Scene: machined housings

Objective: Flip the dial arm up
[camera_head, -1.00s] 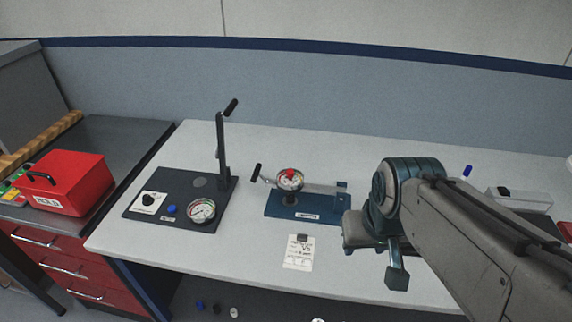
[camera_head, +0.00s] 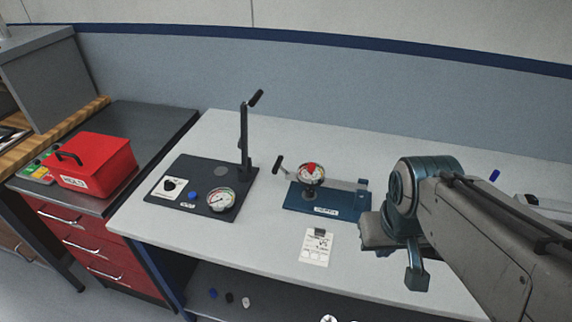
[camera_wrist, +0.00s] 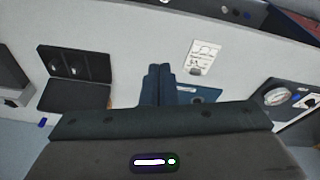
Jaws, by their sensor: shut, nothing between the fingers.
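The blue fixture (camera_head: 312,203) stands on the bench. It carries a round dial (camera_head: 311,174) with a red mark on a short post. A thin arm with a black grip (camera_head: 278,165) sticks out left of the dial, tilted upward; a grey bar lies along the fixture's right side. My gripper (camera_head: 417,283) is to the right of the fixture and nearer the bench front, apart from it. In the wrist view my gripper's fingers (camera_wrist: 158,72) are together and empty, and hide part of the blue fixture (camera_wrist: 207,92).
A dark panel (camera_head: 185,190) with a gauge, knobs and an upright black-gripped lever (camera_head: 244,135) stands left of the fixture. A printed card (camera_head: 316,247) lies in front. A red box (camera_head: 98,162) sits on the left cabinet. My arm covers the bench's right side.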

